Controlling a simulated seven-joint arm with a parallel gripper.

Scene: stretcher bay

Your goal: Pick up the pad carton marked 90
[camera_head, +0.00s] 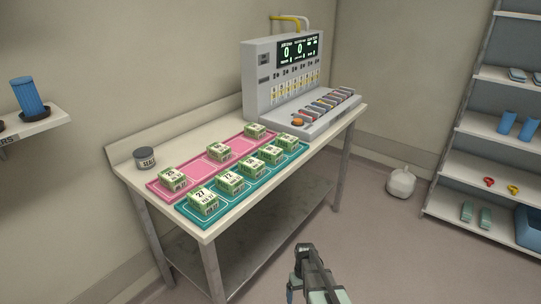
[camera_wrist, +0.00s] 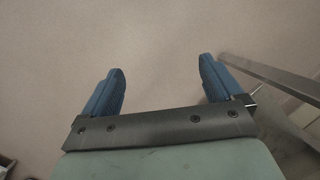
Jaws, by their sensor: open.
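Several green-and-white pad cartons stand on the table in the head view. On the pink tray (camera_head: 240,150) are a near carton (camera_head: 173,179), a middle one (camera_head: 219,149) and a far one (camera_head: 255,131). On the teal tray (camera_head: 184,208) several stand in a row, among them one that seems marked 27 (camera_head: 203,201) and one that seems marked 72 (camera_head: 230,182). I cannot make out which carton is marked 90. My gripper (camera_wrist: 161,66) is open and empty in the wrist view, its blue fingers apart over bare floor. It is off the table's front side, away from the cartons.
A grey machine (camera_head: 276,75) with a display stands at the table's far end. A dark-lidded jar (camera_head: 145,158) is at the back left. A shelf rack (camera_head: 480,160) stands right, and a white jug (camera_head: 401,182) is on the floor. Floor before the table is clear.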

